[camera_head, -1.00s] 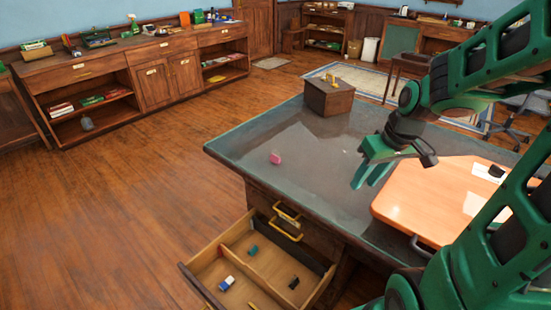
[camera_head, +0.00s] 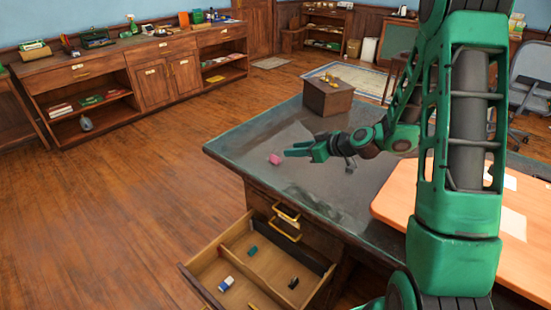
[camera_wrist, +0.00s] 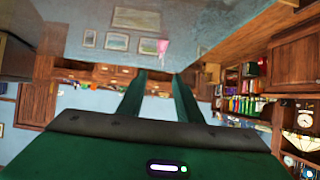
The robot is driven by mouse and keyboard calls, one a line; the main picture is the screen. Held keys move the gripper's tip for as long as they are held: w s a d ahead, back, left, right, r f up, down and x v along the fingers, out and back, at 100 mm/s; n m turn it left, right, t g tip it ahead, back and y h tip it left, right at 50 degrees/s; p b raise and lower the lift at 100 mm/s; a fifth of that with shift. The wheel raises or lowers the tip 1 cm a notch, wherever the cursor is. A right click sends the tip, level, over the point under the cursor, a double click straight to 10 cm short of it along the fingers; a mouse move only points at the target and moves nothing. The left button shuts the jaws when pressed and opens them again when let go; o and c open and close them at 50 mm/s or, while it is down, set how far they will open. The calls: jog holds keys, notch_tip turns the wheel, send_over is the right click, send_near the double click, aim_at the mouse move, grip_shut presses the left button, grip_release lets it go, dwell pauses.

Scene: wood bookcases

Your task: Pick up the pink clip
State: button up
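The small pink clip (camera_head: 275,159) lies on the dark, glossy top of the desk (camera_head: 330,190), near its left side. It also shows in the wrist view (camera_wrist: 162,46), beyond the fingertips and roughly between their lines. My green gripper (camera_head: 298,150) is above the desk, just right of the clip and apart from it, pointing left. In the wrist view my two fingers (camera_wrist: 158,82) are spread with nothing between them. The exact height of the gripper over the desk is hard to tell.
A wooden box (camera_head: 328,97) with small yellow things on it stands at the desk's far corner. An orange board (camera_head: 395,205) lies at the right. Below the near edge, a drawer (camera_head: 195,275) is pulled out, holding several small items. The desktop around the clip is clear.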

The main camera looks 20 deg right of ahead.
aim_at(275, 149)
jog(key=x, duration=1.1)
jog(key=shift+w+r, duration=0.1)
jog(key=shift+r, duration=0.1)
jog(key=shift+d, duration=0.1)
jog(key=shift+c, duration=0.3)
grip_shut()
